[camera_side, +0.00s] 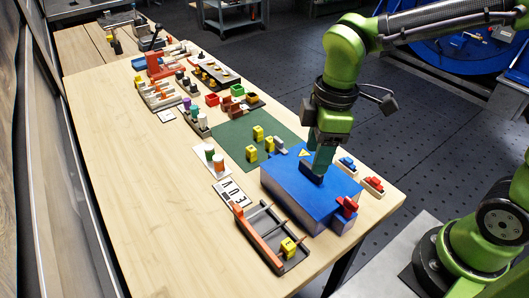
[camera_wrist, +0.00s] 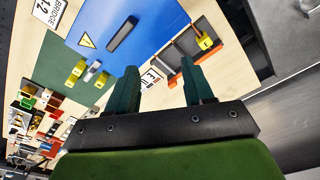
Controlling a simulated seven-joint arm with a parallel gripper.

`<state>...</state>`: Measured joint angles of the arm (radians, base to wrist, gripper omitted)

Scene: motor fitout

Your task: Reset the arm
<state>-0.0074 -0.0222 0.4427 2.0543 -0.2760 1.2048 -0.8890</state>
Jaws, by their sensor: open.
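My gripper (camera_side: 318,170) is open and empty, with its dark green fingers pointing down over the blue-topped box (camera_side: 283,183) in the side view. In the wrist view the two fingers of my gripper (camera_wrist: 160,82) stand wide apart with nothing between them. The blue top (camera_wrist: 150,20) carries a dark bar-shaped handle (camera_wrist: 122,34) and a yellow warning triangle. In the side view the handle is partly hidden behind the fingers, and I cannot tell how far above it they are.
A dark tray (camera_side: 291,264) with a yellow block lies in front of the box. A green mat (camera_side: 233,138) with several yellow blocks lies behind it. The table's left side (camera_side: 130,170) is clear.

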